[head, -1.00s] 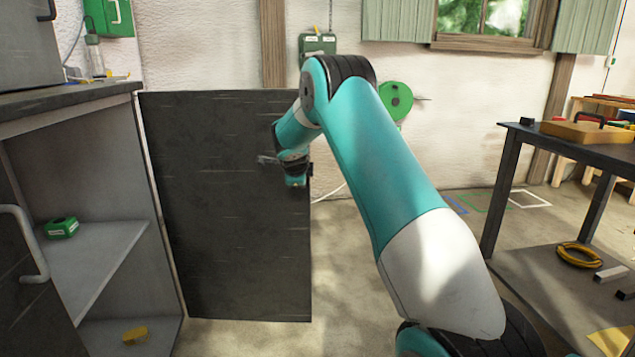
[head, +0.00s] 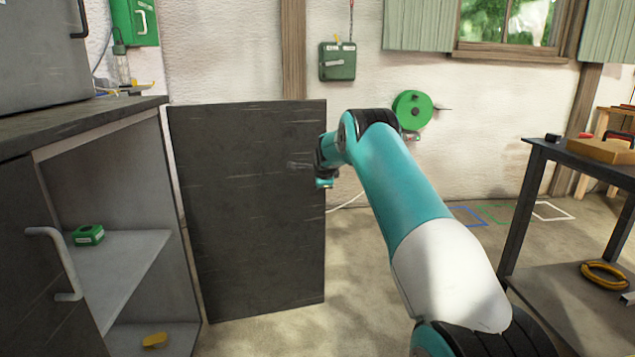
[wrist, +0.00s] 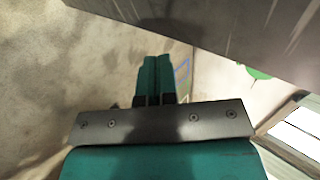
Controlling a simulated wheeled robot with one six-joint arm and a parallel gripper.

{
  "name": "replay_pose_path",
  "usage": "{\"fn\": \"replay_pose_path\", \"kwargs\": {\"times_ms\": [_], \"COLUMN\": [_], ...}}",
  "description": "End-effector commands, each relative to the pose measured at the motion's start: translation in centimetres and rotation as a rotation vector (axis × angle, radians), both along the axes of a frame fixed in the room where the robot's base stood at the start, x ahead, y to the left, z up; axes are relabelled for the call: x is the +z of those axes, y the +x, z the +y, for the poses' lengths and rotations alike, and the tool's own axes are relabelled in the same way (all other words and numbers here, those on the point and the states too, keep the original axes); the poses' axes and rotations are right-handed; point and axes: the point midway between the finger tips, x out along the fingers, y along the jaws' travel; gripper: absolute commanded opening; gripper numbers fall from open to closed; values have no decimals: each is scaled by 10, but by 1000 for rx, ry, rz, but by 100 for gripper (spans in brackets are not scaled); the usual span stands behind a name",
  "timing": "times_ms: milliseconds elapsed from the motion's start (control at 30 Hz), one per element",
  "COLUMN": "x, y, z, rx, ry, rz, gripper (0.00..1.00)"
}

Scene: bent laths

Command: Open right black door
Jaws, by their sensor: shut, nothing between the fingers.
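The right black door (head: 255,215) stands swung wide open from the grey cabinet in the head view, and the compartment behind it is exposed. The door also shows as a dark panel at the top right of the wrist view (wrist: 225,30). My gripper (head: 324,184) is at the door's outer edge in the head view. In the wrist view its fingers (wrist: 154,75) are closed together with nothing between them, beside the door panel. I cannot tell whether they touch the door. The door's handle is not clearly visible.
The left black door (head: 45,250) with a pale handle (head: 58,262) is shut. A green box (head: 88,235) sits on the shelf (head: 125,262), and a yellow item (head: 154,339) lies below. A dark table (head: 575,160) stands at right. Floor between is clear.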

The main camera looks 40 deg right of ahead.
Motion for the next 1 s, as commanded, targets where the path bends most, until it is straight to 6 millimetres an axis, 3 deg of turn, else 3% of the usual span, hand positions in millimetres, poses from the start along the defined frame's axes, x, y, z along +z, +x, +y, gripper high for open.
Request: {"fn": "replay_pose_path", "kwargs": {"times_ms": [267, 467, 533, 700, 1000], "x": [0, -1, 18, 44, 67], "y": [-5, -31, -42, -63, -86], "z": [3, 12, 16, 40, 55], "rx": [-1, -11, -13, -1, 1], "ry": [-1, 0, -2, -1, 0], "rz": [-1, 1, -2, -1, 0], "gripper": [0, 0, 0, 0, 0]}}
